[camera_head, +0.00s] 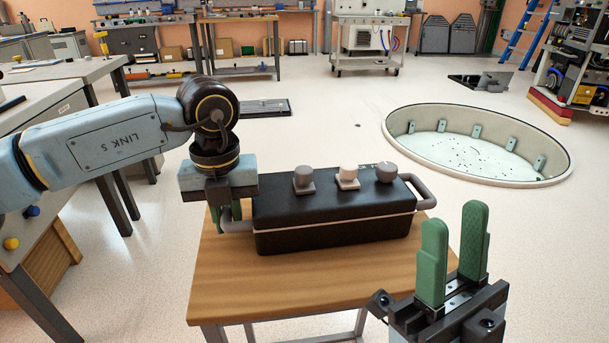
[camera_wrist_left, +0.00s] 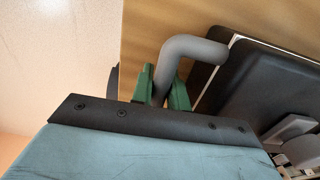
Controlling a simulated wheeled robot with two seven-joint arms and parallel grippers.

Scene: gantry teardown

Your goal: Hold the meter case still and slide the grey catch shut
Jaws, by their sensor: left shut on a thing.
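The meter case (camera_head: 330,224) is a long black box with a pale seam, lying on a small wooden table. I cannot tell which is the grey catch. My left gripper (camera_head: 226,216) is shut on the case's left grey handle (camera_wrist_left: 190,47); its green fingers sit on either side of the bar in the left wrist view. My right gripper (camera_head: 455,214) is open and empty, in front of the case's right end.
The wooden table (camera_head: 290,287) has bare top in front of the case. A grey handle (camera_head: 424,190) sticks out at the case's right end. A round sunken pit (camera_head: 478,150) lies in the floor beyond, right. Benches (camera_head: 60,75) stand at left.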

